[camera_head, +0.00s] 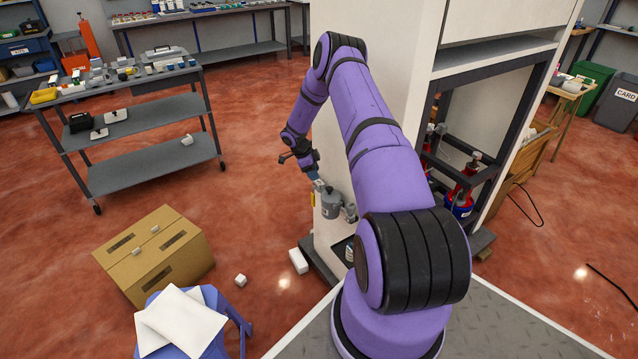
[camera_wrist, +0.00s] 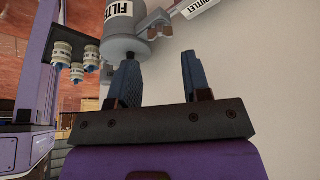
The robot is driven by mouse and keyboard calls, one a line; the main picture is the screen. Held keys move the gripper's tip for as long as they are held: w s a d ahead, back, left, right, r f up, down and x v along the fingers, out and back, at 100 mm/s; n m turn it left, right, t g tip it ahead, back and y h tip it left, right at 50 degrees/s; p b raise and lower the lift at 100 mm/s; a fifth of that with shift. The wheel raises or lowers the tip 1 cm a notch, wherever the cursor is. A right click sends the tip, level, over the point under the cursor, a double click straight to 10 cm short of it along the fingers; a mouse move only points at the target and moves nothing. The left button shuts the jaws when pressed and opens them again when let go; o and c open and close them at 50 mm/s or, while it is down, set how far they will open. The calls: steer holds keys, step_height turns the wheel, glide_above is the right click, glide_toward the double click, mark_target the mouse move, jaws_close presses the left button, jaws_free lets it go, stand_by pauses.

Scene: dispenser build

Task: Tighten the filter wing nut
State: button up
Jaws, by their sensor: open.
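The grey filter housing (camera_head: 331,204) is mounted on the side of the white cabinet, just beyond my gripper (camera_head: 316,178). In the wrist view the filter housing (camera_wrist: 122,38) carries a label reading "FILT", partly cut off by the top edge. My gripper (camera_wrist: 160,60) is open, its two blue fingers apart with nothing between them. The left finger's tip overlaps the underside of the housing in the picture; I cannot tell whether they touch. A small dark part shows at the housing's lower end by that fingertip. I cannot clearly make out the wing nut.
An outlet label (camera_wrist: 190,8) is on a fitting beside the filter. The white cabinet (camera_head: 375,100) stands close behind the gripper. A cardboard box (camera_head: 150,262) and a blue stool (camera_head: 205,345) with white sheets stand at lower left. A grey cart (camera_head: 150,130) holds tools. Red floor between is mostly clear.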

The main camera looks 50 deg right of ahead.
steer(key=shift+x, duration=2.95)
steer(key=shift+d, duration=0.1)
steer(key=c, duration=0.6)
